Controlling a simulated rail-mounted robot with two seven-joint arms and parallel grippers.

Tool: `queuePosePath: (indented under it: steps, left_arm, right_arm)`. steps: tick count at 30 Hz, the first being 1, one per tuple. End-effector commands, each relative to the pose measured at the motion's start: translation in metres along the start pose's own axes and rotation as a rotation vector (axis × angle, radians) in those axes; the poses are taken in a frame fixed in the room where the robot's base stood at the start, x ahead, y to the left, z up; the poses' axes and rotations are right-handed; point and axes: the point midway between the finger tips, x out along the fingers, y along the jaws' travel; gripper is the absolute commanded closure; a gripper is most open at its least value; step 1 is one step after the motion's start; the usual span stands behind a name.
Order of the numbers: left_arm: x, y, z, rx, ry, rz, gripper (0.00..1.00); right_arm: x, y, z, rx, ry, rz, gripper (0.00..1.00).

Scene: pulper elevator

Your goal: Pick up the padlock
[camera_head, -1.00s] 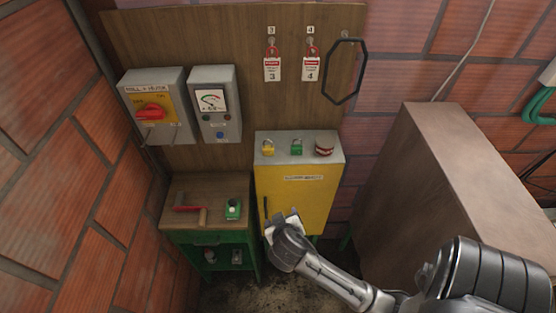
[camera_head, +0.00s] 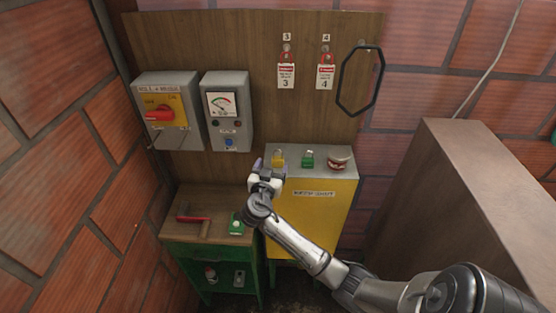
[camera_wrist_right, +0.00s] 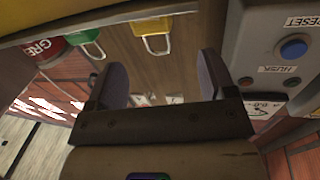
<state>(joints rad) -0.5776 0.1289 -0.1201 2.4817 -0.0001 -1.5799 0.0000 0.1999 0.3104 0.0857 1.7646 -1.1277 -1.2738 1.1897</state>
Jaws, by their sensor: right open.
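A yellow padlock (camera_head: 278,160) stands on top of the yellow cabinet (camera_head: 312,208), at its left end. A green padlock (camera_head: 307,159) stands to its right. My right gripper (camera_head: 267,168) is beside the cabinet's upper left edge, close to the yellow padlock. In the right wrist view the right gripper (camera_wrist_right: 163,78) is open with nothing between its fingers. The yellow padlock (camera_wrist_right: 152,28) shows beyond the fingers there, with the green padlock (camera_wrist_right: 82,36) to its left. My left gripper is not in view.
A red and white tin (camera_head: 338,158) stands right of the padlocks. A grey meter box (camera_head: 228,112) and a switch box (camera_head: 168,112) hang on the board at left. Tags hang above the cabinet. A green workbench (camera_head: 208,205) stands left; a large brown box (camera_head: 480,180) stands right.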

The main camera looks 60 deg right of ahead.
Motion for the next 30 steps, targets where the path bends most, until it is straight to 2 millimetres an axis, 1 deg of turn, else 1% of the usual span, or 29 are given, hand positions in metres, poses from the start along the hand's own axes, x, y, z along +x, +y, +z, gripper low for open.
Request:
queuePosePath:
  steps: [1,8,14,19,23,29,30]
  left_arm:
    - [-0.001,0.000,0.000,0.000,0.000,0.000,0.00]
    - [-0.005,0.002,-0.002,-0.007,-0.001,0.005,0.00]
    - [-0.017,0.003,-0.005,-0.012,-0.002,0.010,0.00]
    - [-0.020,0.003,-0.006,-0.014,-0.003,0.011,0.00]
    - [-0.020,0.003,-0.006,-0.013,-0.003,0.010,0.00]
    - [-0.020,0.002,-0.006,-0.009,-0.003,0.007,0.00]
    - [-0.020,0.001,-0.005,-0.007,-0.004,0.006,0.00]
  right_arm:
    - [0.004,0.000,-0.001,-0.001,0.000,0.001,0.23]
    - [0.015,0.001,0.000,-0.003,-0.001,0.001,0.23]
    - [0.040,0.005,0.003,-0.004,0.000,0.001,0.23]
    - [0.057,0.005,0.005,-0.002,-0.002,0.000,0.23]
    - [0.061,0.005,0.006,-0.001,-0.002,0.000,0.23]
    - [0.061,0.005,0.007,0.000,-0.002,0.000,0.23]
    - [0.061,0.005,0.007,0.000,-0.002,0.000,0.25]
